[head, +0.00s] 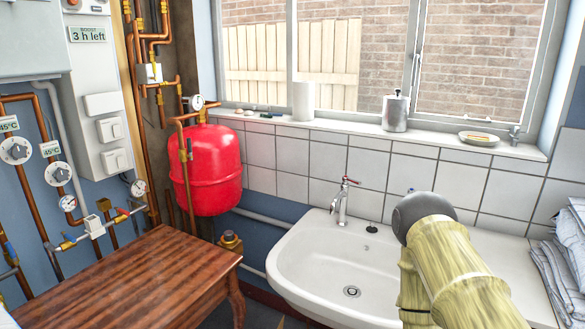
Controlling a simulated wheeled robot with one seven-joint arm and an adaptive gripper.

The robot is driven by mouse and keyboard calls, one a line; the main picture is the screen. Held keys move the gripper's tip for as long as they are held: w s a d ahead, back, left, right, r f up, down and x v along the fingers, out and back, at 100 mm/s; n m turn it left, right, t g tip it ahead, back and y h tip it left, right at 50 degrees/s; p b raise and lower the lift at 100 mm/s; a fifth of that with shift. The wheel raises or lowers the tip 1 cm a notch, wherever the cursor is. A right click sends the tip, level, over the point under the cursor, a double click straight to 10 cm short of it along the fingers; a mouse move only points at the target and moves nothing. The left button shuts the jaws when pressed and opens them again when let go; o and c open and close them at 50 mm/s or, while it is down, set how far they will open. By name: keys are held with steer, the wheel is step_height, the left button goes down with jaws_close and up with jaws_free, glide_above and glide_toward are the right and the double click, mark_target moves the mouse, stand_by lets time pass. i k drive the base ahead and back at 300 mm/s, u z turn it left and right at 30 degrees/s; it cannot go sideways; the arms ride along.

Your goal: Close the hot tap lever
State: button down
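A chrome tap (342,205) stands on the back rim of the white basin (285,262). A small lever with red on it (351,181) sits on top of the tap and points to the right. I see no stream of water below the spout, but the tap is small here and I cannot tell whether the lever is open or closed. My arm, in a yellow-green cover with a dark grey rounded part, reaches in from the lower right, over the basin's right side. My gripper's fingers do not show.
A wooden table (130,270) stands left of the basin. A red tank (207,168) and copper pipes with valves, one with a red handle (122,211), are on the left. A sill (440,140) holds a dispenser (395,112) and dish (479,138). Folded cloths (562,262) lie right.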

mark_target(346, 178)
steer(key=u, duration=1.25)
steer(key=i, duration=1.15)
steer(key=z, duration=1.15)
